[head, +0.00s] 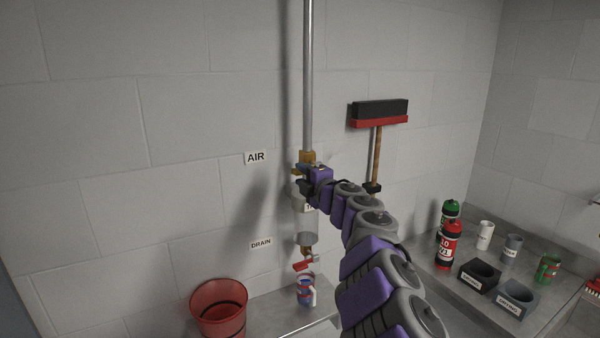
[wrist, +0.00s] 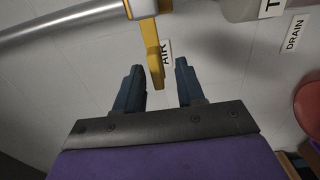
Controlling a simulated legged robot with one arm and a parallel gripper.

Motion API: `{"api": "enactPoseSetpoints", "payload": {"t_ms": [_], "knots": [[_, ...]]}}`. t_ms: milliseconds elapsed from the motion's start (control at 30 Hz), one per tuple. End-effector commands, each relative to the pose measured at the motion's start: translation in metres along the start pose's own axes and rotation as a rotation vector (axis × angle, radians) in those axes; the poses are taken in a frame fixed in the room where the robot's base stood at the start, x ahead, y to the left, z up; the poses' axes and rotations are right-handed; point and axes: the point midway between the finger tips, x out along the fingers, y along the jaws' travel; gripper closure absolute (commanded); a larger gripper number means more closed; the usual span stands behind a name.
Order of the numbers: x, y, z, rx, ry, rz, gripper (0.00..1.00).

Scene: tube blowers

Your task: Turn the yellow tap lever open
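The yellow tap lever (wrist: 153,58) shows in the wrist view, on a yellow fitting at the end of a grey pipe. Its free end reaches into the gap between my gripper's fingers. My gripper (wrist: 158,80) is open, with a dark finger on each side of the lever and visible space beside it. In the head view my gripper (head: 303,177) is at the yellow fitting (head: 308,157) below the vertical pipe (head: 308,80). The lever itself is mostly hidden there by my gripper and arm. Whether a finger touches the lever, I cannot tell.
A clear bowl (head: 306,225) hangs below, with a red drain lever (head: 303,265). A mug (head: 306,290) and red bucket (head: 219,308) stand beneath. A broom (head: 378,120) hangs right. Bottles (head: 449,245) and cups stand on the right counter (head: 430,265).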

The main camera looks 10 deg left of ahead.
Motion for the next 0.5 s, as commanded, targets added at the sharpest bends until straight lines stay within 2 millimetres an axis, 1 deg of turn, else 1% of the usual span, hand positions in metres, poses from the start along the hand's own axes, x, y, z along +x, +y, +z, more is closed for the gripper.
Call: {"api": "enactPoseSetpoints", "payload": {"t_ms": [100,500], "knots": [[0.009,0.0,0.0,0.004,0.002,-0.001,0.62],[0.022,0.001,0.001,0.001,-0.002,0.003,0.62]]}}
